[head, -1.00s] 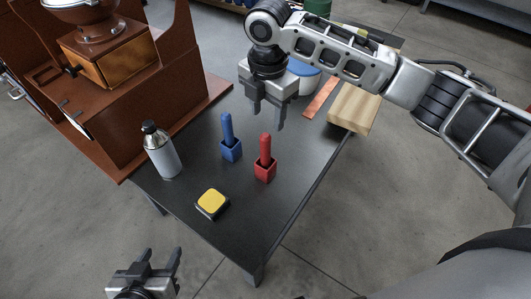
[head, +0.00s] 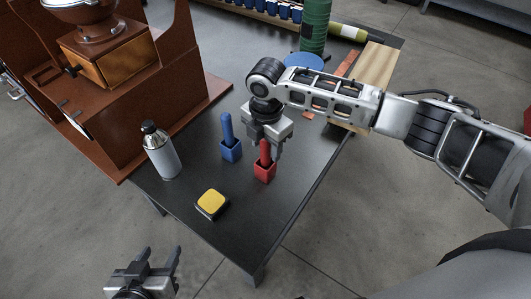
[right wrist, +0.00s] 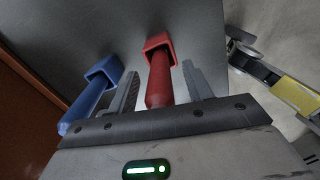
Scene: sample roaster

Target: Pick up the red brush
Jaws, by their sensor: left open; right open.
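The red brush (head: 264,150) stands upright in its red square holder (head: 265,173) on the dark table. In the right wrist view the red brush (right wrist: 159,80) lies between the two fingers of my right gripper (right wrist: 160,90), with a gap on each side. My right gripper (head: 266,150) is open and lowered around the top of the red handle. My left gripper (head: 161,262) is open and empty in front of the table, at the bottom of the head view.
A blue brush (head: 227,130) in a blue holder stands just left of the red one. A silver bottle (head: 160,151) and a yellow-topped block (head: 212,203) are nearby. A brown wooden machine (head: 110,70) stands at the left; a wooden block (head: 375,70) lies behind.

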